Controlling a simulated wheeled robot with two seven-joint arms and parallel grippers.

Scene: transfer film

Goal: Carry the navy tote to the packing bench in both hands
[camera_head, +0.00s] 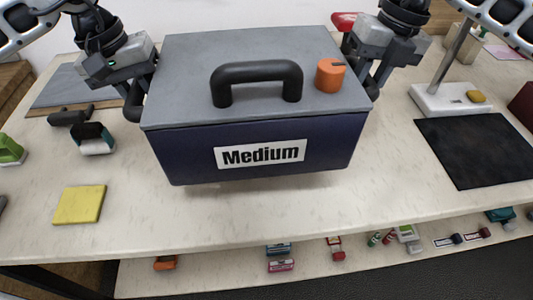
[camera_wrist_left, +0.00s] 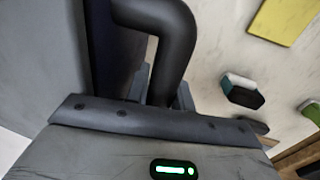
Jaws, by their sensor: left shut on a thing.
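The navy tote (camera_head: 200,160) has a grey lid, a black top handle (camera_head: 257,75) and a white "Medium" label. It is roughly level at the middle of the head view, with a shadow beneath its front edge. My left gripper (camera_head: 136,92) is shut on the black side handle at its left; this handle (camera_wrist_left: 168,40) also shows in the left wrist view, between the jaws. My right gripper (camera_head: 370,85) is at the tote's right side handle. Its fingertips are partly hidden, so I cannot tell whether it is shut.
An orange cylinder (camera_head: 330,75) stands on the lid. The pale bench (camera_head: 300,215) holds a yellow square (camera_head: 80,204), a teal-and-black item (camera_head: 93,139), a black mat (camera_head: 480,150) and a white stand (camera_head: 450,100). Small items lie on a lower shelf in front.

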